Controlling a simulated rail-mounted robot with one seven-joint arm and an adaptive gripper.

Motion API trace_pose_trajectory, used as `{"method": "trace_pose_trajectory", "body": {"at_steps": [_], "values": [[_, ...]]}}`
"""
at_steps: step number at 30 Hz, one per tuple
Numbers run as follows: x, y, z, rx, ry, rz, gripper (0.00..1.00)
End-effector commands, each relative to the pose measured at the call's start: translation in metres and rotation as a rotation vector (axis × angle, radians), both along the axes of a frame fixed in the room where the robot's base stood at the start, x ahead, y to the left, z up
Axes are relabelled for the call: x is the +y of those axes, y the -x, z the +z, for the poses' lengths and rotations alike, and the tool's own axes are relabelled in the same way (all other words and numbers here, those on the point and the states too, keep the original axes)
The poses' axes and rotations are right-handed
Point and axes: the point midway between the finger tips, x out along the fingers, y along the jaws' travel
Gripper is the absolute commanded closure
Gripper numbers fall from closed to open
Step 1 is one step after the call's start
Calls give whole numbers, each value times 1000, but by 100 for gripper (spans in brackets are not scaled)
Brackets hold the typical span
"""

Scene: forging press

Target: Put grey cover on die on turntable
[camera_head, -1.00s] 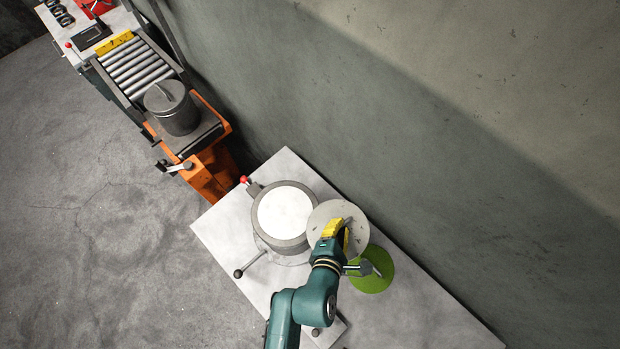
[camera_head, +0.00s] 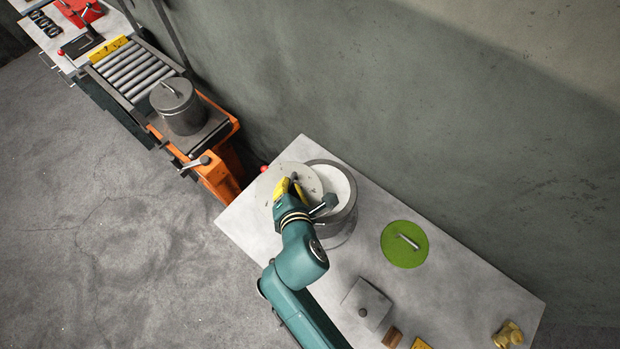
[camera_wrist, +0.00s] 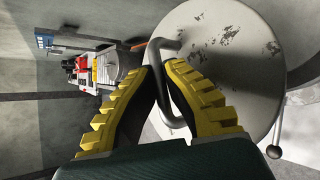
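The grey cover (camera_head: 275,190), a round worn plate with a bar handle, hangs from my gripper (camera_head: 291,187). My yellow-padded fingers are shut on its handle (camera_wrist: 158,88), as the wrist view shows, where the cover's scuffed face (camera_wrist: 225,50) fills the upper right. The die (camera_head: 345,180) is a thick grey cylinder with a whitish top, standing on the table. In the head view the cover overlaps the die's left part and sits off-centre, tilted or level I cannot tell. Whether they touch is also unclear. The turntable is mostly hidden under the die and my arm.
A green cover (camera_head: 395,250) with a handle lies on the grey table (camera_head: 460,290) to the right. A small grey box (camera_head: 367,303) and a brass piece (camera_head: 508,335) are nearer the front. A lidded grey pot (camera_head: 182,112) stands on the orange-framed conveyor. A wall runs behind.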

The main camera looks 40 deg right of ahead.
Motion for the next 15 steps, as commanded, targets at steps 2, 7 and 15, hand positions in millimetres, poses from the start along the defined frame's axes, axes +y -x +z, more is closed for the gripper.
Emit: {"method": "trace_pose_trajectory", "body": {"at_steps": [2, 7, 15], "values": [[-40, 5, 7, -13, -3, -119, 100], [-87, 21, 25, -12, -13, -269, 100], [-95, 27, -12, -2, -16, -299, 100]]}}
